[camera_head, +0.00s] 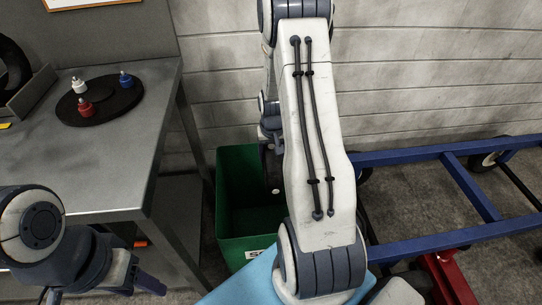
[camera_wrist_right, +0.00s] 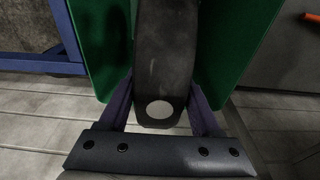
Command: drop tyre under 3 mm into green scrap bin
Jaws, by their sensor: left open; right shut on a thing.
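The green scrap bin (camera_head: 238,190) stands on the floor right of the grey table, and my right arm hides its right part. In the right wrist view my right gripper (camera_wrist_right: 160,108) is shut on a black tyre (camera_wrist_right: 165,50) with a pale round spot on it. The bin's green walls (camera_wrist_right: 240,45) show on both sides of the tyre, so it is at or over the bin. In the head view my right arm mostly hides this gripper and the tyre. My left gripper (camera_head: 105,290) is open and empty at the lower left, by the table's front.
The grey table (camera_head: 120,180) carries a dark round plate (camera_head: 110,103) with small white, red and blue fittings. A dark tyre (camera_head: 10,70) sits in a rack at the far left. A blue wheeled frame (camera_head: 430,235) fills the right floor, with a red part (camera_head: 450,280) in front.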

